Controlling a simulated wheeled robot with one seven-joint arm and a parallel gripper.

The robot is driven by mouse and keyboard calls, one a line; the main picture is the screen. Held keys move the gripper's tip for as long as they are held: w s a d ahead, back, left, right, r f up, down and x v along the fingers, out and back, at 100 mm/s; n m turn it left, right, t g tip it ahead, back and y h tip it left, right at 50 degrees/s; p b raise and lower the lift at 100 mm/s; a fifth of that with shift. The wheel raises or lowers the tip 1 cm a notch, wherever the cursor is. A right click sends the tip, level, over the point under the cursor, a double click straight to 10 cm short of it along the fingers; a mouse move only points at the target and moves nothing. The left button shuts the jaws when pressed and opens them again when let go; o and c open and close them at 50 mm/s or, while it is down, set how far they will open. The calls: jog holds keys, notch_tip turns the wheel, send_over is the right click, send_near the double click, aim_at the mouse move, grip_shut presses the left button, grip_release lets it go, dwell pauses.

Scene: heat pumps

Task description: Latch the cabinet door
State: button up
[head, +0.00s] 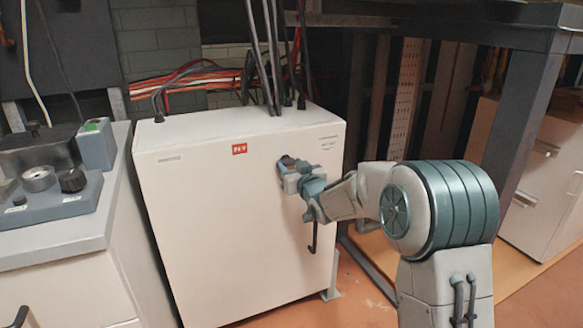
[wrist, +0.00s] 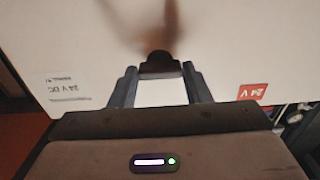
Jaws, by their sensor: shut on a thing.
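The white cabinet (head: 220,210) stands in the middle of the head view. Its front door looks flush with the body, with no visible gap. My gripper (head: 292,170) is at the upper right of the door. A dark latch handle (head: 313,238) shows below the gripper, pointing down along the door. In the wrist view, my gripper's fingers (wrist: 160,82) are on either side of the handle's black hub (wrist: 160,64), shut on it. A blurred brownish bar (wrist: 150,22) runs from the hub to the top edge. The gripper hides the handle's upper part in the head view.
Dark cables (head: 268,60) rise from the cabinet top. A grey control bench with knobs (head: 45,195) stands close on the left. A dark table frame (head: 525,110) and a drawer unit (head: 550,185) are on the right. Orange floor (head: 350,300) shows at the cabinet's right foot.

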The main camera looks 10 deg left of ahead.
jog(key=shift+m, duration=0.3)
jog(key=m+p, duration=0.1)
jog(key=m, duration=0.2)
jog(key=shift+m, duration=0.4)
jog(key=m+p, duration=0.1)
jog(key=m, duration=0.3)
jog(key=shift+m, duration=0.3)
jog(key=m+p, duration=0.1)
jog(key=m, duration=0.3)
jog(key=shift+m, duration=0.3)
jog(key=shift+m+p, duration=0.7)
jog(key=shift+m, duration=1.5)
jog(key=o, duration=1)
